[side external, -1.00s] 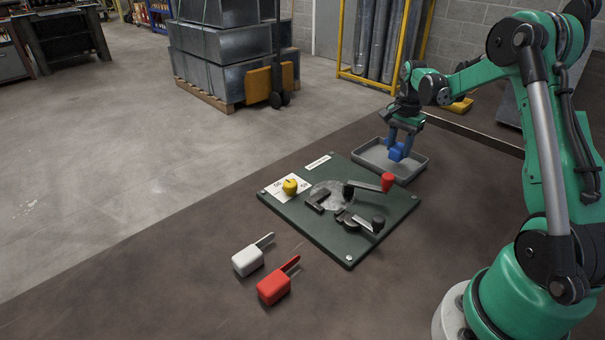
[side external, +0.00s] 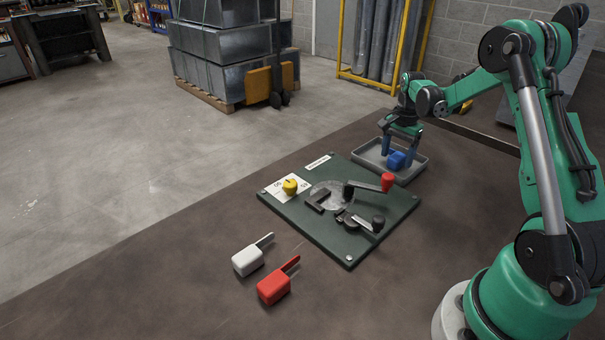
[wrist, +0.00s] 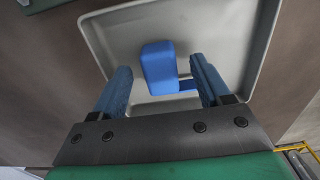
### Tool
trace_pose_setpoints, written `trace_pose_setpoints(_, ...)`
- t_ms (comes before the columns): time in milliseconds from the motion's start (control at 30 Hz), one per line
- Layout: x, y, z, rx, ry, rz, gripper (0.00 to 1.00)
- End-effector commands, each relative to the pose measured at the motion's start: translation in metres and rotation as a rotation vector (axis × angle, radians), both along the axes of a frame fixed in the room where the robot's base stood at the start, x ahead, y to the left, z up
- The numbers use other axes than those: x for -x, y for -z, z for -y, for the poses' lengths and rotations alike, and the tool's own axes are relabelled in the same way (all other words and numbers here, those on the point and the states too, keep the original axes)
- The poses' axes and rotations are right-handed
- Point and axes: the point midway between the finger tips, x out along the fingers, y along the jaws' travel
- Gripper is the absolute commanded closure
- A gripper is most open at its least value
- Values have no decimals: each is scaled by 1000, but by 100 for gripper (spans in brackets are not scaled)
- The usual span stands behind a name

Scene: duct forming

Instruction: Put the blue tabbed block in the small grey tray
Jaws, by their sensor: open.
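The blue tabbed block (side external: 397,160) lies in the small grey tray (side external: 418,171) at the back of the table. In the wrist view the block (wrist: 158,68) rests on the tray floor, its tab (wrist: 188,85) pointing to the right. The tray (wrist: 110,55) surrounds it on the visible sides. My gripper (side external: 399,157) is open over the tray. In the wrist view my gripper (wrist: 161,78) has its two blue fingers spread wide, with the block between and slightly beyond them. A gap shows on both sides of the block.
A dark green plate (side external: 300,218) with a lever with a red knob (side external: 387,181) and a yellow knob (side external: 290,186) stands in front of the tray. A white tabbed block (side external: 248,260) and a red tabbed block (side external: 274,287) lie nearer the camera. The table's left front is clear.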

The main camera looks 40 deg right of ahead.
Motion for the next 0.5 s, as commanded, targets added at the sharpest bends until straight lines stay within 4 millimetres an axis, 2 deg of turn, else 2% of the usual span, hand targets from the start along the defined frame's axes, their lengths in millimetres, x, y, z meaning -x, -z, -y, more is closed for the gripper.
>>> trace_pose_setpoints(167,0,-23,0,0,0,0,30)
trace_pose_setpoints(500,0,-96,0,0,0,0,30)
